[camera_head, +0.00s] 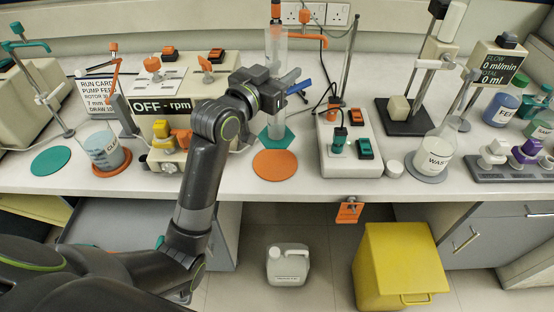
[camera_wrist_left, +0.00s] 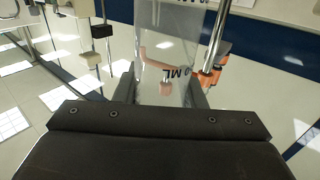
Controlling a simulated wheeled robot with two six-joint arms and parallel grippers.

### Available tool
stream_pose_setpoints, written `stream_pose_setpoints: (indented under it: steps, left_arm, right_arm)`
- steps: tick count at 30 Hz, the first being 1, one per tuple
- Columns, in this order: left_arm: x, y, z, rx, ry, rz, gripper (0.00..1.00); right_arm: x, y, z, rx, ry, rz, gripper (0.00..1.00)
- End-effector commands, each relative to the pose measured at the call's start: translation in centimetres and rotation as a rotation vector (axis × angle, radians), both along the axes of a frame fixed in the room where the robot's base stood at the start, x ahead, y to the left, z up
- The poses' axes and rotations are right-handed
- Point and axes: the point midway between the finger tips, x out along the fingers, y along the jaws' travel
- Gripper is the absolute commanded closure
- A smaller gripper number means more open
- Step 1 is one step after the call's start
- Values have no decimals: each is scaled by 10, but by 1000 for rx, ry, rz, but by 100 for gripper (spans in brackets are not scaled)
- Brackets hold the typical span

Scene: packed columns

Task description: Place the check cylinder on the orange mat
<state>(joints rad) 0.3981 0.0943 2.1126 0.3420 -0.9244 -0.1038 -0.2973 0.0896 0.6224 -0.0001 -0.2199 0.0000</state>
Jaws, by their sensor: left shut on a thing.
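The check cylinder (camera_head: 276,55) is a tall, clear, upright tube; a teal, angular foot or pad (camera_head: 278,138) shows at its lower end. My left gripper (camera_head: 284,84) reaches in from the left and is shut on the cylinder at about mid-height. In the left wrist view the clear wall of the cylinder (camera_wrist_left: 165,50), with dark "ML" marks, stands between the fingers. The round orange mat (camera_head: 275,166) lies bare just in front of the teal foot. Whether the foot touches the bench cannot be told. My right gripper is not in view.
An orange-topped stand is behind the cylinder. A waste beaker (camera_head: 434,155) is farther right. The bench's front edge lies just before the mat.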

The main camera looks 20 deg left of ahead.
Motion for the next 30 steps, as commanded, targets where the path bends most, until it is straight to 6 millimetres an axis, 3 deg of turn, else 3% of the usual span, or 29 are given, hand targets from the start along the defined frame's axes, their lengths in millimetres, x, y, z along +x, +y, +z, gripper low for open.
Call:
stream_pose_setpoints:
  steps: [3, 9, 16, 21, 30]
  left_arm:
    - [5, 0, -18, -4, 10, -14, 98]
    - [4, 0, -53, -6, 8, -14, 98]
    - [4, 0, -72, -3, 6, -14, 98]
    - [4, 0, -96, -4, 8, -13, 98]
    - [4, 0, -100, -3, 4, -13, 98]
  right_arm:
    - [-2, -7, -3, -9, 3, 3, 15]
    - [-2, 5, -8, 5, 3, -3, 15]
    - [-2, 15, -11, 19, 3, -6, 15]
    - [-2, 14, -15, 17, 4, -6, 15]
    - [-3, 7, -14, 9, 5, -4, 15]
